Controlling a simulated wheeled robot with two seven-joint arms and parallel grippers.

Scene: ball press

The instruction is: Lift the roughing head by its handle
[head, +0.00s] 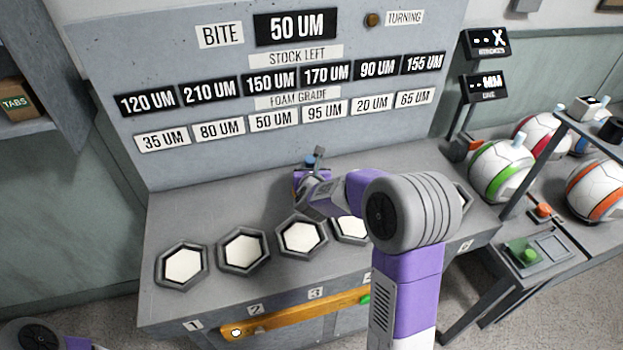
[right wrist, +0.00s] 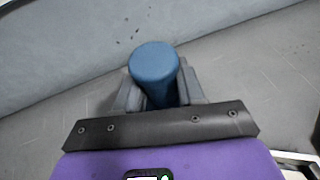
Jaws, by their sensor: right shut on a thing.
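The roughing head shows mainly as a blue, round-topped handle (right wrist: 154,70) in the right wrist view. My right gripper (right wrist: 158,95) has a dark finger on each side of this handle and is shut on it. In the head view, a small blue piece (head: 309,162) shows at the tip of my right gripper (head: 311,172), over the back of the grey bench. The underside of the roughing head is hidden, so I cannot tell whether it touches the bench. My left gripper is out of view; only part of that arm shows at the lower left.
Several hexagonal sockets with white pads (head: 243,251) line the bench front, partly hidden by my right arm. A grey board (head: 210,100) with labels stands behind. A yellow bar (head: 300,314) runs along the bench's front. Balls (head: 500,172) sit on a rack at right.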

